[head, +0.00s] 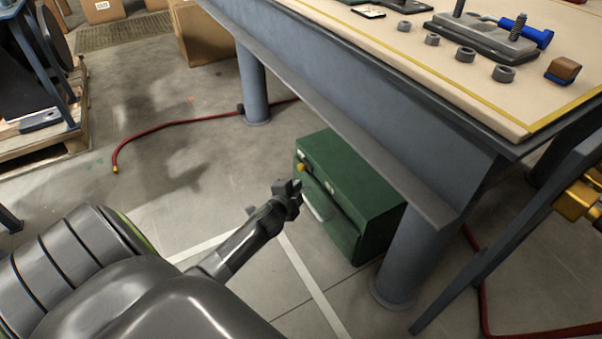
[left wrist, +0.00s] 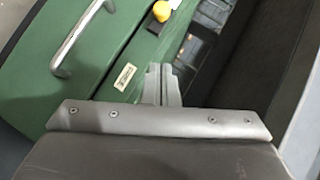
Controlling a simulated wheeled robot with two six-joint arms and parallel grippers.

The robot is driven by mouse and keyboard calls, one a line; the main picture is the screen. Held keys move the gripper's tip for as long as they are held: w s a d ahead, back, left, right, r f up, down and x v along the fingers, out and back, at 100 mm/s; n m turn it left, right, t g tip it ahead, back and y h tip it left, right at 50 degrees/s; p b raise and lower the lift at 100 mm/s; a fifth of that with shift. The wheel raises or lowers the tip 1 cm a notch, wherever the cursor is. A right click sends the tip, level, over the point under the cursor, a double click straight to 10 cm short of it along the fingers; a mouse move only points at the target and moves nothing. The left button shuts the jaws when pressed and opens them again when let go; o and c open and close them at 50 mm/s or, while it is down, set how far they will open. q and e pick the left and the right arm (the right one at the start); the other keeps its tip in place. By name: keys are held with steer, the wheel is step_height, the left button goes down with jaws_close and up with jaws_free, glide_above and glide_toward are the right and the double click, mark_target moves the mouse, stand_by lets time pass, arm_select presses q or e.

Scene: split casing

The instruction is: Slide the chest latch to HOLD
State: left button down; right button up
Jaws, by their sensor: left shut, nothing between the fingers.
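The green chest (head: 352,190) stands on the floor under the workbench edge. A yellow latch knob (head: 301,167) is near the left end of its front, above a silver handle (head: 316,203). In the left wrist view the yellow knob (left wrist: 162,12) is at the top, and a small pale label plate (left wrist: 125,77) lies nearer the fingers. Any lettering is too small to read. My left gripper (head: 290,188) is shut and empty in front of the chest's left end, apart from the knob. My right gripper is out of view.
The workbench (head: 330,90) overhangs the chest from behind, with a thick leg (head: 405,260) at its right. A red hose (head: 170,126) lies on the floor to the left. Cardboard boxes (head: 205,35) stand at the back. The floor left of the chest is mostly clear.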

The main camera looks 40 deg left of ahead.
arm_select(q)
steer(key=shift+v, duration=0.9)
